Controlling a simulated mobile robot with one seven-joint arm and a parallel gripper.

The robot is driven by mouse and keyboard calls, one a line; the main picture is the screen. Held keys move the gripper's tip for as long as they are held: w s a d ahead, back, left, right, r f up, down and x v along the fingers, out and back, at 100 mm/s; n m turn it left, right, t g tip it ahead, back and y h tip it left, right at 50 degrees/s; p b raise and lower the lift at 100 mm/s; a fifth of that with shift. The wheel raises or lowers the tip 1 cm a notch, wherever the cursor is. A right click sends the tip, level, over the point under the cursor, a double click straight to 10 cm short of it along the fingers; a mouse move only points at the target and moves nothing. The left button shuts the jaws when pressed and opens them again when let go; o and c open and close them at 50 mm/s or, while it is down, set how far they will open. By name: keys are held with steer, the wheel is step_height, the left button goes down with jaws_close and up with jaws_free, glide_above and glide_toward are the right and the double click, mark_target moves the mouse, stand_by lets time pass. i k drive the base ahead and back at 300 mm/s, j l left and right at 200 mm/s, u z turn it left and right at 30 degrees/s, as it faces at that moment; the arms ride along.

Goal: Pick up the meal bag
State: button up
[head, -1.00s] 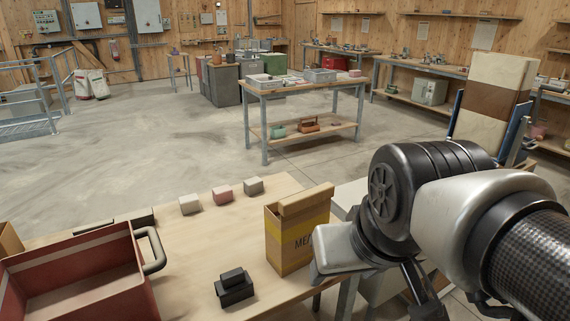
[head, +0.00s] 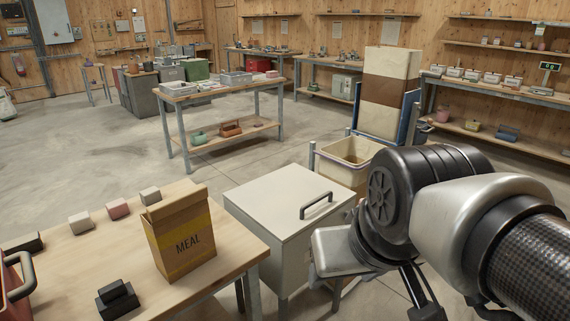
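The meal bag (head: 183,243) is a tan, upright bag with a folded top, a yellow band and the word MEAL on its front. It stands on the wooden table at the lower left, near that table's right end. My arm comes in from the right edge, and its end (head: 340,251) is to the right of the bag, clear of it, beside the white lidded bin. The gripper's fingers are not clearly visible, so I cannot see whether they are open or shut.
The wooden table (head: 70,258) also holds small blocks (head: 118,209), a black weight (head: 117,299) and a red tray (head: 15,295). A white lidded bin (head: 275,200) with a handle stands just right of it. Open floor (head: 90,140) lies behind.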

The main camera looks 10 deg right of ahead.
mark_target(178, 229)
steer(key=l+z, duration=0.35)
steer(key=l, duration=0.5)
steer(key=j+u, duration=0.1)
steer(key=u, duration=0.4)
steer(key=j+u, duration=0.1)
steer(key=u, duration=0.4)
steer(key=j+u, duration=0.1)
steer(key=u, duration=0.4)
steer(key=i+j, duration=0.75)
steer(key=j, duration=0.15)
steer(key=z, duration=0.05)
